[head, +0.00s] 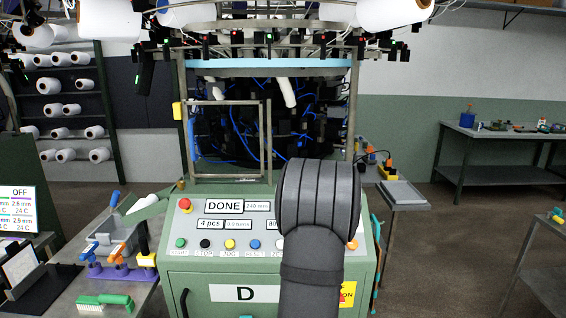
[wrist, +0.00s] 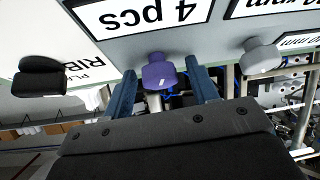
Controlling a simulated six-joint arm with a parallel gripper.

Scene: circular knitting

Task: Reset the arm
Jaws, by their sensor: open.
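My gripper (wrist: 162,66) shows in the wrist view with two blue fingers spread apart and nothing clamped between them. A purple-blue knob (wrist: 158,72) on the green machine panel appears between the fingertips; I cannot tell whether either finger touches it. In the head view my dark arm stands in front of the right half of the control panel (head: 205,275), and the gripper itself is hidden behind it. The blue button (head: 255,244) labelled RESET shows just left of my arm. The panel display (head: 224,206) reads DONE.
The wrist view also shows a grey knob (wrist: 262,55) and a black knob (wrist: 42,76). A wire-frame door (head: 228,103) stands above the panel. A side table at left holds a green brush (head: 104,300) and tools. Open floor lies at right, before a workbench (head: 500,133).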

